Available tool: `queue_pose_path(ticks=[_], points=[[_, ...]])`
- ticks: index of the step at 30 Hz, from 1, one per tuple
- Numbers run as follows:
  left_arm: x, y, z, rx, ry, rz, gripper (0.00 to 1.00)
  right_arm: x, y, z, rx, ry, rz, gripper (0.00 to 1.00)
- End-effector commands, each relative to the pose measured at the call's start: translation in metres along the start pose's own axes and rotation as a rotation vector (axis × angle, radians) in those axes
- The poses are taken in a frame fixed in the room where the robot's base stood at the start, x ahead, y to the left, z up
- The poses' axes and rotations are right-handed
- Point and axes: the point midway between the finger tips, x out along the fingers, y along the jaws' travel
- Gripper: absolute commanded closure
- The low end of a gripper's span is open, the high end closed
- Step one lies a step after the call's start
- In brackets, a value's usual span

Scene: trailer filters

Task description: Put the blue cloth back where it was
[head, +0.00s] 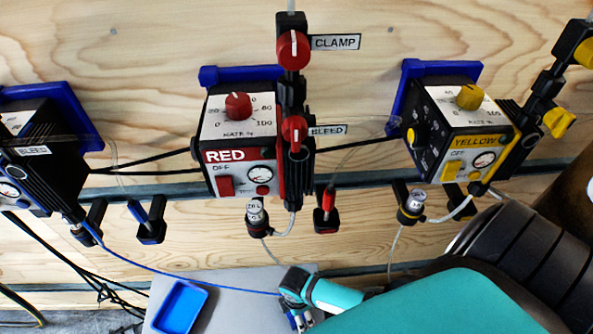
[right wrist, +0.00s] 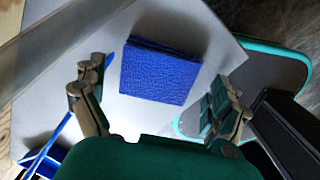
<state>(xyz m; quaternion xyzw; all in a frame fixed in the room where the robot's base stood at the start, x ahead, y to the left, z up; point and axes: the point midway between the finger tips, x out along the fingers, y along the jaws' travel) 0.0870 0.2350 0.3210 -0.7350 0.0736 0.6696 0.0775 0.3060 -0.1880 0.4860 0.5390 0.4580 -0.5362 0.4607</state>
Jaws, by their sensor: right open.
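The blue cloth (right wrist: 160,72) is a folded, textured square lying flat on a grey surface (right wrist: 195,30) in the right wrist view. My right gripper (right wrist: 160,80) is open, with one finger on each side of the cloth and a gap to both edges. In the head view my right gripper (head: 297,316) is at the bottom centre, over the grey surface; the cloth does not show there. My left gripper is not in view.
A shallow blue tray (head: 181,306) sits on the grey surface at lower left. A thin blue tube (head: 190,278) runs close to my right gripper. Behind stand the RED box (head: 238,130) and YELLOW box (head: 460,130) on a wooden wall, with hanging tubes and cables.

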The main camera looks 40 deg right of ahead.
Motion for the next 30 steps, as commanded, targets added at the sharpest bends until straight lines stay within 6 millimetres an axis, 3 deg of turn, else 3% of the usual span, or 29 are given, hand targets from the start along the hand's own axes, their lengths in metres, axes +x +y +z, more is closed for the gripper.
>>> queue_pose_path(ticks=[5,8,21,30], points=[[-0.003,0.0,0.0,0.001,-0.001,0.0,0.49,-0.006,0.0,0.0,0.0,0.0,0.001,0.01],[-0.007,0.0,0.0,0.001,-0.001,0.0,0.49,-0.02,0.001,0.001,0.0,0.0,0.002,0.01],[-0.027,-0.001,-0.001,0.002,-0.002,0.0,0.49,-0.106,0.001,0.0,0.0,0.001,0.002,0.01],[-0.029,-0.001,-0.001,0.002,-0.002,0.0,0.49,-0.121,0.0,0.0,0.0,-0.001,-0.001,0.01]])
